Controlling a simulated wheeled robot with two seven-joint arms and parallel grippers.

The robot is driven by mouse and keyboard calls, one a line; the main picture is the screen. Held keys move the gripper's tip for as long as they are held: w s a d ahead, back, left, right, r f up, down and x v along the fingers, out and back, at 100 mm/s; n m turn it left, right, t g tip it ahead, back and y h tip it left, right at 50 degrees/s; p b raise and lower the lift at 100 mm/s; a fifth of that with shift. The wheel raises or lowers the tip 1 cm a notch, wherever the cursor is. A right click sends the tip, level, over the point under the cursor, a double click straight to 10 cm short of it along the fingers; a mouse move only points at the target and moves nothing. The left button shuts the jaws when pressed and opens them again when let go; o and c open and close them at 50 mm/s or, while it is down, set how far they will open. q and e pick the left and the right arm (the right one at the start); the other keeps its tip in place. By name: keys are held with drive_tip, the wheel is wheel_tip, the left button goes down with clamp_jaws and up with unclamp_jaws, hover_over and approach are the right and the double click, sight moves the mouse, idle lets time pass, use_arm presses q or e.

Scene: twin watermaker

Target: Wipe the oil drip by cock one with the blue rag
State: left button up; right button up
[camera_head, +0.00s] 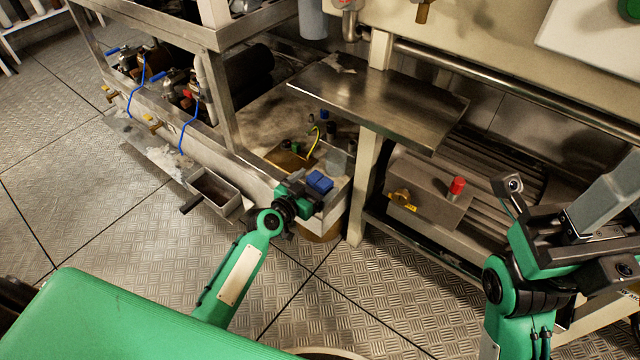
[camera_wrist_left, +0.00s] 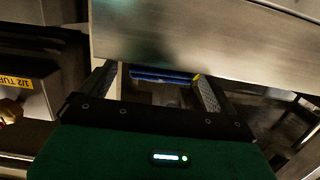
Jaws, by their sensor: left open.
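A blue folded piece (camera_head: 320,182), which looks like the blue rag, lies at the near end of an open pale crate (camera_head: 330,205). My left gripper (camera_head: 298,196) is just left of it in the head view. In the left wrist view the gripper (camera_wrist_left: 155,88) is open, its fingers apart, with a blue strip (camera_wrist_left: 165,75) showing beyond the gap. I cannot tell whether they touch. No oil drip is clearly distinguishable. My right gripper (camera_head: 570,230) is at the right edge, its jaws unclear.
A metal shelf (camera_head: 380,100) overhangs behind the crate. A small open tray (camera_head: 213,188) is left of the crate. A grey box with a red button (camera_head: 457,186) is under the shelf to the right. Blue cables hang at left (camera_head: 187,135). Tread-plate floor is clear at front (camera_head: 370,300).

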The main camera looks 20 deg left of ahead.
use_arm(q)
drive_tip(key=shift+x, duration=1.3)
drive_tip(key=c, duration=1.1)
drive_tip(key=shift+o, duration=0.2)
drive_tip(key=shift+r, duration=0.15)
drive_tip(key=shift+c, duration=0.2)
